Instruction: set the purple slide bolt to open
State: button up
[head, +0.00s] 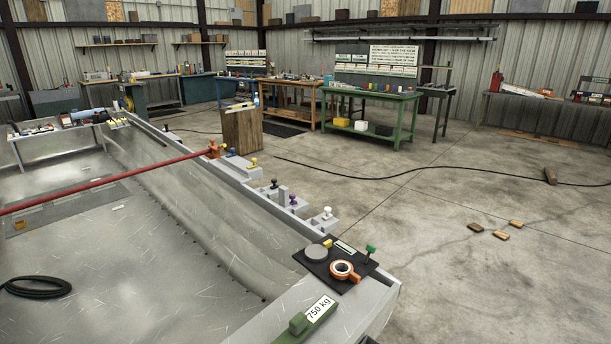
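The purple slide bolt (293,201) is a small purple knob on a pale grey fitting along the right-hand edge of the grey metal hull. It stands between a black-knobbed bolt (274,184) and a white-knobbed bolt (327,212). It is too small here to tell whether it is slid open or shut. My gripper and arm are not in view.
A yellow-knobbed bolt (253,162) sits farther back. A black plate (324,279) with an orange ring (342,270) and green knob (370,249) lies on the near corner. A red bar (110,180) crosses the hull. Concrete floor at right is mostly clear, with a cable (400,176).

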aim_at(292, 196)
jog(key=i+l+z, duration=0.75)
jog(key=i+z, duration=0.6)
jog(key=i, duration=0.15)
jog(key=i+l, duration=0.1)
jog(key=i, duration=0.75)
jog(key=i+l+u, duration=0.15)
jog(key=i, duration=0.7)
jog(key=i+j+u, duration=0.1)
jog(key=i+u, duration=0.15)
jog(key=u, duration=0.15)
jog(key=i+u, duration=0.25)
jog(key=u, duration=0.15)
jog(key=i+u, duration=0.2)
jog(key=u, duration=0.15)
jog(key=i+l+u, duration=0.2)
jog(key=u, duration=0.2)
jog(key=i+j+u, duration=0.1)
jog(key=i+u, duration=0.15)
jog(key=u, duration=0.25)
jog(key=i+u, duration=0.25)
jog(key=u, duration=0.2)
jog(key=i+l+u, duration=0.1)
jog(key=u, duration=0.4)
jog(key=i+l+u, duration=0.25)
jog(key=u, duration=0.25)
jog(key=i+l+u, duration=0.4)
jog(key=i+l, duration=0.35)
jog(key=i, duration=0.05)
